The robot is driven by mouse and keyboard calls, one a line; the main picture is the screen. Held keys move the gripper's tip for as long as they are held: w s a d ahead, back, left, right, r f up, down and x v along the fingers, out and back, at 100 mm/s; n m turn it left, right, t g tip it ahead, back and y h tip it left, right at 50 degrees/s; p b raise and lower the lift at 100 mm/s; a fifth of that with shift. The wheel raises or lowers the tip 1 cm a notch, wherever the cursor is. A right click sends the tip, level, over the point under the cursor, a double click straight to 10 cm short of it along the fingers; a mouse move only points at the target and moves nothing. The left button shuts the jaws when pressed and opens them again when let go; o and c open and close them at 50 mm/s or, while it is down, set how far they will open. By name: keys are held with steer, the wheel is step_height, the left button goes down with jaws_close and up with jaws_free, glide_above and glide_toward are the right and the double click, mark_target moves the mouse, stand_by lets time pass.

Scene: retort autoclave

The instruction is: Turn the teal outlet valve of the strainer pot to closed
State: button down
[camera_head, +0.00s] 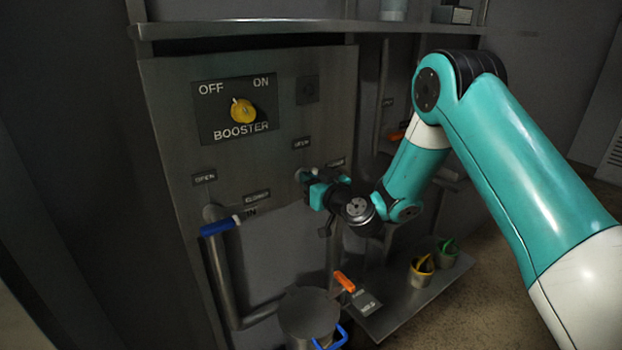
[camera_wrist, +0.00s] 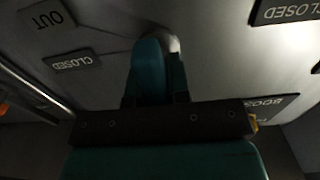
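My gripper (camera_head: 318,190) is at the steel panel, at the teal outlet valve, below an OPEN label (camera_head: 301,143) and left of a CLOSED label (camera_head: 337,162). Its teal parts cover most of the valve, so the handle's angle is hard to read. In the wrist view my gripper's teal fingers (camera_wrist: 160,72) are close together, with a pale round end (camera_wrist: 172,45) of the valve just beyond their tips. Whether the handle lies between the fingers cannot be told. The wrist view also shows an OUT label (camera_wrist: 45,15) and a CLOSED label (camera_wrist: 74,62), both upside down.
A blue-handled valve (camera_head: 220,226) sits left on the panel, below a yellow booster knob (camera_head: 243,111). Below are a steel pot (camera_head: 309,312), an orange handle (camera_head: 345,282), and yellow (camera_head: 422,268) and green (camera_head: 448,250) items on a low shelf (camera_head: 400,305).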

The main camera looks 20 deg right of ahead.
steer(key=shift+m, duration=0.4)
steer(key=shift+w+d+f+m+b, duration=0.1)
steer(key=shift+d+f+m, duration=0.05)
steer(key=shift+m, duration=2.7)
steer(key=shift+d+f+m+b, duration=0.1)
steer(key=shift+m+b, duration=0.05)
steer(key=shift+m, duration=2.75)
steer(key=shift+w+d+f+m+b, duration=0.1)
steer(key=shift+d+f+m, duration=0.05)
steer(key=shift+m, duration=2.7)
steer(key=shift+s, duration=0.1)
steer(key=c, duration=1.1)
jaws_free()
